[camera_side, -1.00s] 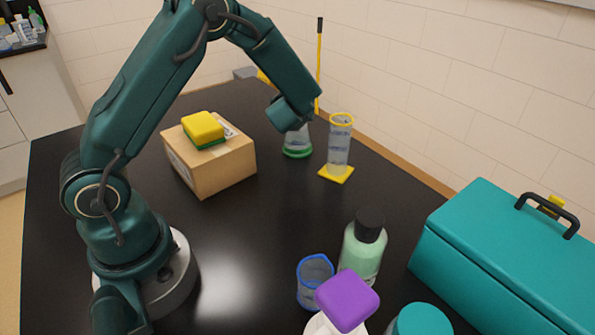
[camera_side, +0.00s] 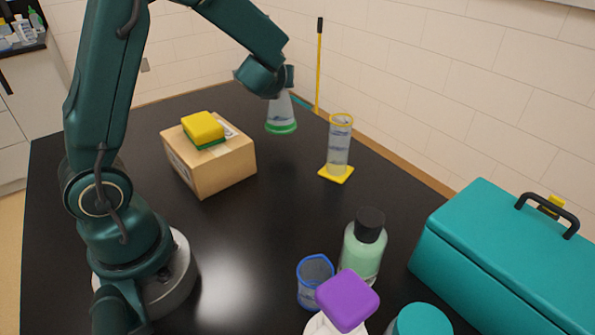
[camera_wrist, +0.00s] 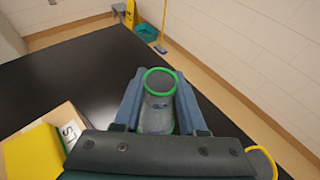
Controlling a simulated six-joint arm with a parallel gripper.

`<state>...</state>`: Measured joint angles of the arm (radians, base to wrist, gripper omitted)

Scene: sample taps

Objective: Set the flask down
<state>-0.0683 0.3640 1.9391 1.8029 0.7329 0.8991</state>
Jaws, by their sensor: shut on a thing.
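The flask (camera_side: 281,114) is a clear conical vessel with a green base band, seen in the side view beyond the cardboard box. My gripper (camera_side: 281,80) is shut on its upper part. The flask hangs a little tilted and looks raised above the black bench (camera_side: 230,265). In the wrist view the flask (camera_wrist: 158,112) sits between the two blue-grey fingers of my gripper (camera_wrist: 160,105), with a green ring at its rim facing the camera. The fingers and wrist hide part of it.
A cardboard box (camera_side: 228,171) with a yellow-green sponge (camera_side: 203,128) stands left of the flask. A graduated cylinder (camera_side: 340,147) on a yellow foot stands to its right. A bottle (camera_side: 363,250), blue-rimmed beaker (camera_side: 314,283) and teal case (camera_side: 505,255) are nearer. The bench centre is clear.

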